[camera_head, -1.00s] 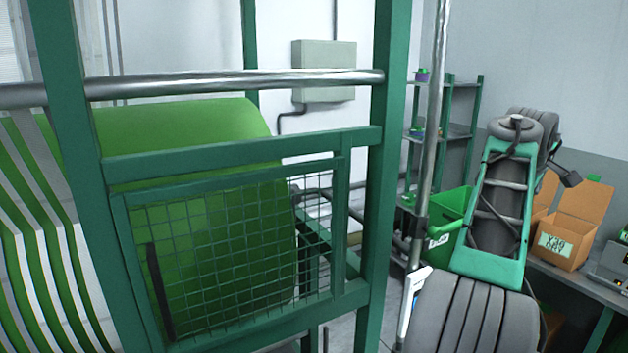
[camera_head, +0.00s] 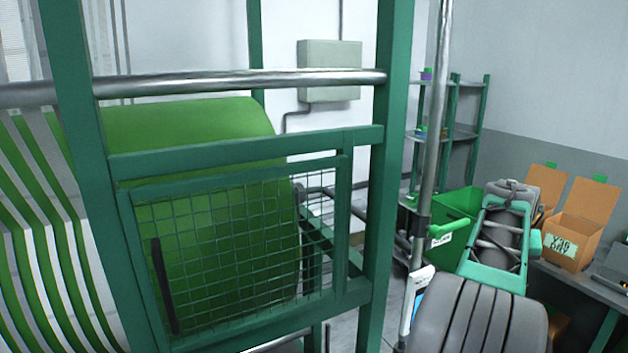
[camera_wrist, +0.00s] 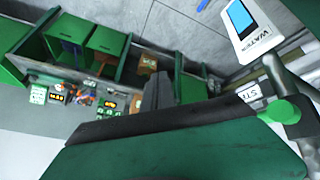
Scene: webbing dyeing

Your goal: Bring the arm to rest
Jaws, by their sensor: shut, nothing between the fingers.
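My gripper (camera_wrist: 158,92) shows in the wrist view as a dark grey, narrow shape with its fingers together, above a dark-edged green body. I see nothing between the fingers. In the head view my grey and green arm is folded low at the right, and the gripper itself is hidden there. The wrist view looks tilted across the room, with a white panel marked WATER (camera_wrist: 250,30) and a green-handled valve (camera_wrist: 282,110) close by at the right.
A green frame with a mesh guard (camera_head: 230,250) and a green roll (camera_head: 190,125) stands at the left. A steel pipe (camera_head: 431,130) rises beside my arm. Behind it are a green bin (camera_head: 458,203), a shelf rack (camera_head: 450,136), and a cardboard box (camera_head: 572,235) on a bench.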

